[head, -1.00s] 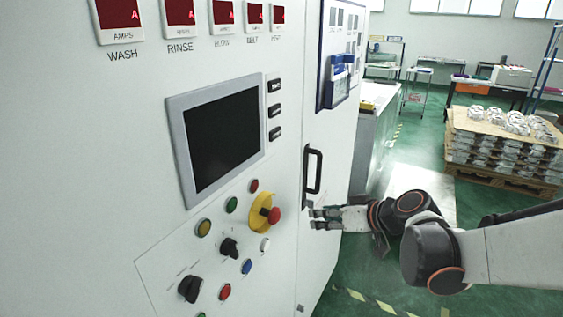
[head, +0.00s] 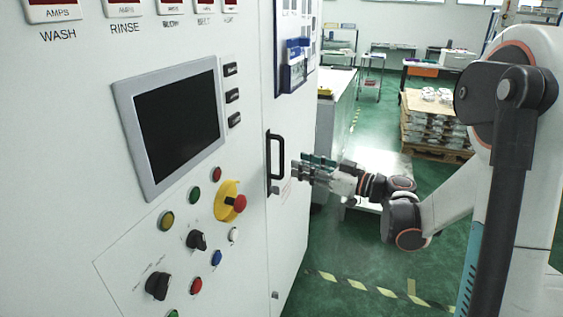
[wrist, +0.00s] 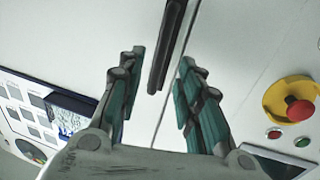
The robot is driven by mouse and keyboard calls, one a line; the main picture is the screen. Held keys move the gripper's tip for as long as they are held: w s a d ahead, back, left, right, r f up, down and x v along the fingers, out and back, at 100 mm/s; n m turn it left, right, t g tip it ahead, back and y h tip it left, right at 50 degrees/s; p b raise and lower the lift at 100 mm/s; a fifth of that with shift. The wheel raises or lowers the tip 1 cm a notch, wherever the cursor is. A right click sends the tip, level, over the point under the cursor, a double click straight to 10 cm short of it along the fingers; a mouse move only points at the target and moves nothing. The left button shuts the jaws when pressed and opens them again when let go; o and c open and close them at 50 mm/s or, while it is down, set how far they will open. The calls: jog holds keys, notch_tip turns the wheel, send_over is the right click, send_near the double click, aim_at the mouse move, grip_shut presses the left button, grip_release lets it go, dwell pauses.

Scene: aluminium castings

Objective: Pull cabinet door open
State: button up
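The cabinet door (head: 290,215) is a tall white panel in the head view, and it looks closed. Its black bar handle (head: 273,162) stands upright near the door's left edge. My gripper (head: 297,168) is just right of the handle, with its fingers pointing toward the door. In the wrist view, my gripper (wrist: 160,78) has its two green-padded fingers spread apart. The dark handle (wrist: 168,45) shows ahead, between and beyond the fingertips. Nothing is between the finger pads, and I see no contact with the handle.
The control panel has a dark screen (head: 175,125), several knobs and a red emergency button on a yellow base (head: 230,203). A blue holder (head: 295,65) hangs on the door's upper part. A pallet of castings (head: 435,125) stands behind. Green floor (head: 350,260) is open at right.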

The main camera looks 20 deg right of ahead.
aim_at(282, 173)
jog(key=b+x, duration=0.1)
jog(key=x, duration=0.6)
jog(key=shift+w+a, duration=0.2)
jog(key=shift+w, duration=0.05)
grip_shut()
